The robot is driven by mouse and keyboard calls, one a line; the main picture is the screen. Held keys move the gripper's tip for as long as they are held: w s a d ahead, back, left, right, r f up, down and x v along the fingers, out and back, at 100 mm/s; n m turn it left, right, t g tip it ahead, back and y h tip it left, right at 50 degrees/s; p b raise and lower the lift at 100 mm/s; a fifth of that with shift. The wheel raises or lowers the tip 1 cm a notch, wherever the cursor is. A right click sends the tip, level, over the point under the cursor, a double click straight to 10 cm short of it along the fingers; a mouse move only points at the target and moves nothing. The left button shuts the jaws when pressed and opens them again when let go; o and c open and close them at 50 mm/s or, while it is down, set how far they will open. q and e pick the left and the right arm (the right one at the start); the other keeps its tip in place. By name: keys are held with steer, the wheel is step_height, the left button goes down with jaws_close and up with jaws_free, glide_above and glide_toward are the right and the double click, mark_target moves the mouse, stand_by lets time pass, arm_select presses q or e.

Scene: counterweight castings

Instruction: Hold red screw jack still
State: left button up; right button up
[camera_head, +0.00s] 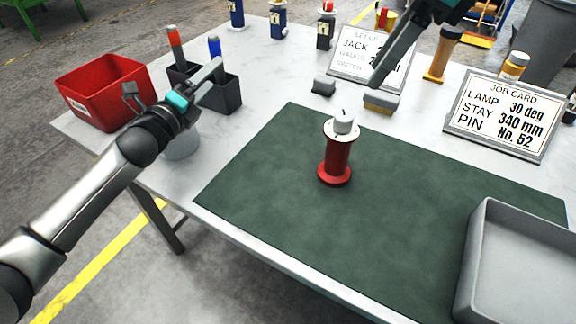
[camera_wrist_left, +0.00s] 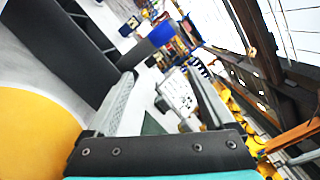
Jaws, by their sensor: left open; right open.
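The red screw jack (camera_head: 337,158) stands upright on the green mat (camera_head: 270,187). It has a red body with a flanged foot, a white collar and a pale grey cap on top. My left gripper (camera_head: 176,84) is open and empty, well to the left of the jack, over the area by the dark pen holder. Its two fingers also show in the left wrist view (camera_wrist_left: 164,95), apart with nothing between them.
A red bin (camera_head: 105,88) and a dark holder (camera_head: 226,94) with pens stand at the left. A grey tray (camera_head: 490,262) is at front right.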

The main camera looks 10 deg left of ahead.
mark_target(345, 151)
arm_select(q)
steer(key=s+d+f+m+h, duration=0.1)
steer(key=s+d+f+m, duration=0.1)
steer(key=s+d, duration=0.1)
steer(key=s+d+f+m+g+h, duration=0.1)
steer(key=s+d+f+m, duration=0.1)
steer(key=d, duration=0.3)
steer(key=s+d+f+m+h, duration=0.1)
steer(key=s+d+f+m, duration=0.1)
steer(key=s+d+m, duration=0.2)
steer(key=shift+s+d+f+g+h, duration=0.1)
steer(key=shift+s+f+g+h, duration=0.05)
steer(key=shift+f+g+h, duration=0.2)
steer(key=s+d+m, duration=0.2)
steer(key=s, duration=0.1)
steer(key=s+d+f+m+g+h, duration=0.1)
steer(key=s+d+m, duration=0.1)
steer(key=s+d, duration=0.1)
steer(key=s+d+m+h, duration=0.1)
steer(key=s+d+m, duration=0.2)
steer(key=shift+s+d+f+g, duration=0.2)
steer(key=shift+s+d+g, duration=0.05)
steer(key=shift+s, duration=0.05)
steer(key=shift+s+d+r+m+h, duration=0.1)
steer(key=shift+s+d+m+h, duration=0.15)
steer(key=shift+s+d+m, duration=0.2)
steer(key=shift+x, duration=7.55)
steer(key=shift+c, duration=0.4)
jaws_close()
